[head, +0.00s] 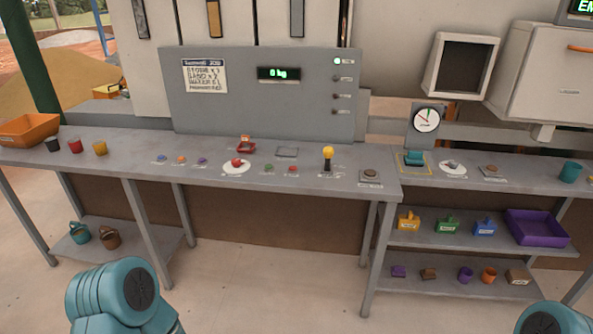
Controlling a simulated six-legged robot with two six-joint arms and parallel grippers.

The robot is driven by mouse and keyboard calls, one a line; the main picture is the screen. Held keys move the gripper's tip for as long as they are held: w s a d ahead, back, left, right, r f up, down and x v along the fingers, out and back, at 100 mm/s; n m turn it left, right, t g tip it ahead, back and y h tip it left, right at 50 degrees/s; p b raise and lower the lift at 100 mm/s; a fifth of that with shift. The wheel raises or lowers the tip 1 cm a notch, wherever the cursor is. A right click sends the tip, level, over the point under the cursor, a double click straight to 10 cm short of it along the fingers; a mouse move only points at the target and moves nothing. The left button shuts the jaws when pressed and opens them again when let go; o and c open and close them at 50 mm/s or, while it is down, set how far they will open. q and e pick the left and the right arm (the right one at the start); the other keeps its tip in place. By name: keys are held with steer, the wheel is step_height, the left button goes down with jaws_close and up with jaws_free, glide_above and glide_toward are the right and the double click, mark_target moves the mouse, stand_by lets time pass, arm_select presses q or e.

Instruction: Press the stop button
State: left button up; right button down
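A small red button (293,168) sits on the grey bench top, just right of a small green button (268,167). A larger red knob (237,162) stands on a white disc further left. The labels beside them are too small to read, so I cannot tell by text which is the stop button. Neither of my grippers is in view; only teal parts of my arms show at the bottom left and bottom right, well in front of the bench and apart from the buttons.
A yellow-knobbed lever (328,153) stands right of the red button. Behind is a grey panel (225,108) with a display reading 0 kg. An orange tray (28,130) and several cups are at the left. A shelved bench (530,184) adjoins at right. The floor in front is clear.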

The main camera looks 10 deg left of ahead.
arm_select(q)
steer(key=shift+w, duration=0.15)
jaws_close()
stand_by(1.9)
